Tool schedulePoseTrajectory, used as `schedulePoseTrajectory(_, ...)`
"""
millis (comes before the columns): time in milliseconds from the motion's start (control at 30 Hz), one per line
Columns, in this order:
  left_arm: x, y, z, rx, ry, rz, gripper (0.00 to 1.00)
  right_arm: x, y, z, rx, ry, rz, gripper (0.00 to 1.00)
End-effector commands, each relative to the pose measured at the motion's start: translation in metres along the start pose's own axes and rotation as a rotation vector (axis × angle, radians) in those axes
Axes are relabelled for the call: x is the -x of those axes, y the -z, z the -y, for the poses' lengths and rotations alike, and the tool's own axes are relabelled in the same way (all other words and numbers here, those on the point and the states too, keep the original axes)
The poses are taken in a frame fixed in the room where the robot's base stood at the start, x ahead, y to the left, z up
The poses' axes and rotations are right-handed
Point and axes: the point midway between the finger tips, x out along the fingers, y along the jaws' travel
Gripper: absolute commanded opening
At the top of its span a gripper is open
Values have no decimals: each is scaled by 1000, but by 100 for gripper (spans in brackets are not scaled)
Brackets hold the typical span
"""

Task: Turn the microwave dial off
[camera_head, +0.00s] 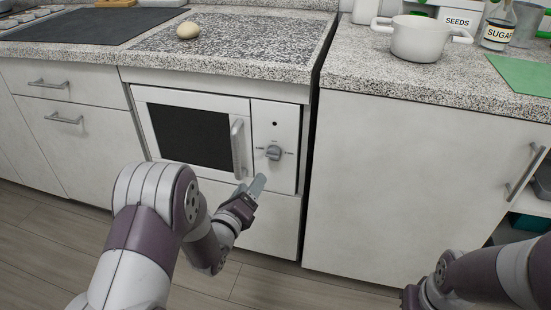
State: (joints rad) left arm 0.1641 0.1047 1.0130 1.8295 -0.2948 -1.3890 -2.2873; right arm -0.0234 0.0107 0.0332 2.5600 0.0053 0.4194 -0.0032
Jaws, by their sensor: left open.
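The microwave (220,137) is built into the white cabinet under the speckled counter. It has a dark window, a vertical handle (238,149) and a white control panel at its right. The grey dial (273,153) sits in the middle of that panel, with small markings around it. My left gripper (259,185) is open, just below and slightly left of the dial, apart from it. My right arm comes in at the lower right; only a dark part of its end shows at the bottom edge, and its fingers are not visible.
An egg-like object (188,30) lies on the counter above the microwave. A white pot (418,40), a sugar jar (498,27) and a green board (522,73) stand on the right counter. The right cabinet (400,180) has a handle at its right. The floor in front is clear.

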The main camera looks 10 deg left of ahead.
Motion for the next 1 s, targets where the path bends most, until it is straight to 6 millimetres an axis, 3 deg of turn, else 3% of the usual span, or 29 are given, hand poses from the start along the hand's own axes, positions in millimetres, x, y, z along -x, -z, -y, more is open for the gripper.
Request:
schedulePoseTrajectory(167,-26,4,-2,-20,3,-2,66,-11,-1,0,0,0,0,0)
schedulePoseTrajectory(400,-88,4,-4,-17,1,-2,66,-31,-4,0,0,0,0,0)
schedulePoseTrajectory(533,-112,4,-3,-16,-2,-3,66,-37,-4,0,0,0,0,0)
schedulePoseTrajectory(700,-125,2,-1,-15,-3,-3,66,-40,-5,0,0,0,0,0)
schedulePoseTrajectory(933,-126,1,-1,-15,-3,-3,66,-39,-5,0,0,0,0,0)
schedulePoseTrajectory(967,-126,1,-1,-15,-3,-3,59,-39,-5,0,0,0,0,0)
schedulePoseTrajectory(1000,-126,1,-1,-15,-3,-3,46,-39,-5,0,0,0,0,0)
